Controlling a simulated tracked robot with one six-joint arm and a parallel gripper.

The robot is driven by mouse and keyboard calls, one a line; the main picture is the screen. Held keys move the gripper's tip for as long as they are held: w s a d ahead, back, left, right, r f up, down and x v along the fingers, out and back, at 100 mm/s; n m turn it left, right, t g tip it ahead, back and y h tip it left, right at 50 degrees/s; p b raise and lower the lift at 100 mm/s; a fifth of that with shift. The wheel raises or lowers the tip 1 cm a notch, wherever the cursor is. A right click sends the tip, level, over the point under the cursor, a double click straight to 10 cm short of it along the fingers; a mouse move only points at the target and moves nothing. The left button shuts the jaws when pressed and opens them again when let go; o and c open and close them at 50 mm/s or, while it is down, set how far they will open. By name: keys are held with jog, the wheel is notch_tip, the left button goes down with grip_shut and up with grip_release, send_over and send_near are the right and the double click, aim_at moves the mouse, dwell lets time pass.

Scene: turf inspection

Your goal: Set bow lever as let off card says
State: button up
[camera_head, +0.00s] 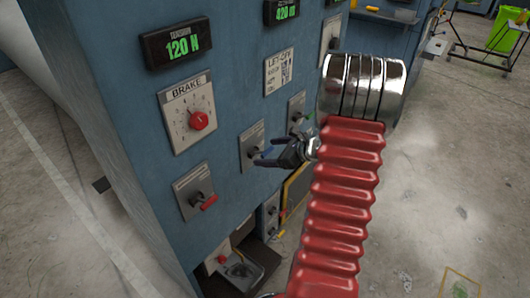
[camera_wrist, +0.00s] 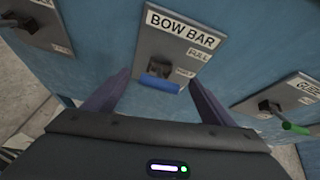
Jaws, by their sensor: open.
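The bow lever has a blue handle (camera_wrist: 158,84) on a grey plate (camera_wrist: 181,48) marked "BOW BAR" in the wrist view. The handle sits low on the plate, beside a small lower label I cannot read. Its plate (camera_head: 249,139) also shows in the head view, partly behind my gripper. My gripper (camera_head: 262,157) is open in front of it; in the wrist view its dark fingers (camera_wrist: 160,79) stand either side of the handle, and contact is not clear. The let-off card (camera_head: 279,72) is on the panel above, its text too small to read.
A lever with a red handle (camera_head: 208,202) is at lower left, and one with a green handle (camera_wrist: 295,128) is at right in the wrist view. A brake dial (camera_head: 198,120) and a tension display reading 120 N (camera_head: 178,45) are above.

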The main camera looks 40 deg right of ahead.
jog(key=v, duration=1)
jog(key=shift+s+r, duration=0.15)
jog(key=shift+s, duration=0.05)
jog(key=s+a+f+n+g+y, duration=0.1)
jog(key=s+a+n+g, duration=0.3)
jog(key=a+n, duration=0.35)
jog(key=s+a+n+g+y, duration=0.1)
jog(key=s+a+n+g, duration=0.2)
jog(key=a+n, duration=0.5)
jog(key=s+a+r+n+h, duration=0.1)
jog(key=a+r+n, duration=0.3)
jog(key=a, duration=0.3)
jog(key=s+a+r+n+h, duration=0.1)
jog(key=s+a+r+n, duration=0.1)
jog(key=a+r+n, duration=0.3)
jog(key=s+a+r+n+t+h, duration=0.1)
jog(key=a+r+n+h, duration=0.1)
jog(key=a+r+n, duration=0.2)
jog(key=a+n, duration=0.3)
jog(key=a, duration=0.4)
jog(key=shift+s+r, duration=0.25)
jog(key=shift+s, duration=0.15)
